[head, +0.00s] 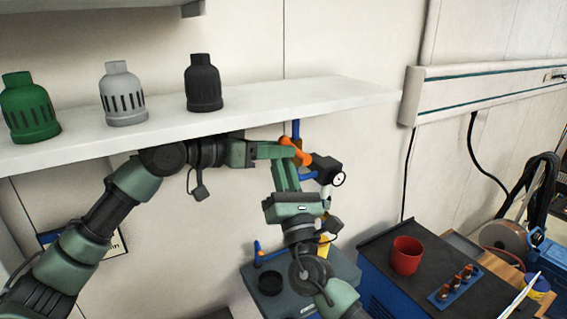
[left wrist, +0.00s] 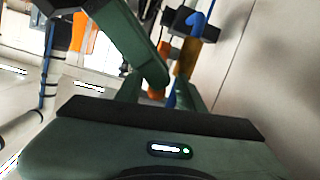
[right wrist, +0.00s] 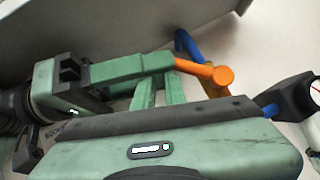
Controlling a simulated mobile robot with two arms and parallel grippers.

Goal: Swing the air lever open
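The orange air lever (head: 297,151) sits on a blue pipe (head: 296,129) just under the shelf edge. It also shows in the right wrist view (right wrist: 203,69). My left gripper (head: 289,152) reaches in from the left with its fingertips at the lever's left end. In the left wrist view its fingers (left wrist: 157,94) stand apart with orange visible between them; contact is unclear. My right gripper (head: 284,166) points up from below, close under the left fingers. Its fingers (right wrist: 157,92) are a little apart with nothing held, left of the lever's thick end.
A black regulator with a gauge (head: 339,179) sits just right of the lever. The shelf (head: 270,107) runs closely above, carrying green (head: 28,108), grey (head: 122,95) and black (head: 203,84) bottle-shaped parts. A red cup (head: 406,256) stands on the dark-topped bench at right.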

